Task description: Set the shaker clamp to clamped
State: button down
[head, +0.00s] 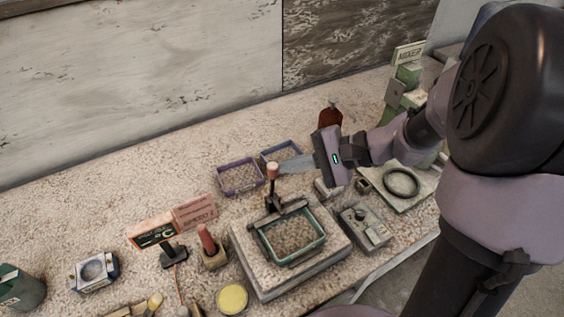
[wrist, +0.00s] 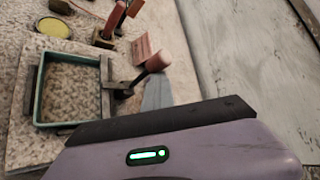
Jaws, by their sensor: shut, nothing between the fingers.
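The shaker (head: 243,246) is a pale speckled block holding a green-rimmed tray (head: 268,254) of grit; it also shows in the wrist view. The dark clamp bar (head: 284,213) lies along the tray's back edge. Its lever (head: 272,189) stands roughly upright, with a reddish-brown knob (head: 272,170) on top; the knob also shows in the wrist view (wrist: 158,61). My gripper (head: 285,167) is shut and empty, its grey fingers right beside the knob. I cannot tell whether they touch it. In the wrist view the fingers (wrist: 157,95) end just below the knob.
Purple (head: 239,177) and blue (head: 281,152) bins stand behind the shaker. A control box (head: 364,226) and a plate with a black ring (head: 401,183) are to its right. A red-handled tool (head: 207,240), a sign (head: 155,232) and a yellow dish (head: 232,298) are to its left.

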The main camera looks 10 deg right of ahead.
jog(key=shift+s+d+f, duration=0.1)
jog(key=shift+s+f, duration=0.1)
jog(key=shift+s, duration=0.3)
dwell(0.4)
jog(key=p+v, duration=0.6)
jog(key=v, duration=1.1)
jog(key=shift+d, duration=0.35)
jog(key=shift+w+r, duration=0.1)
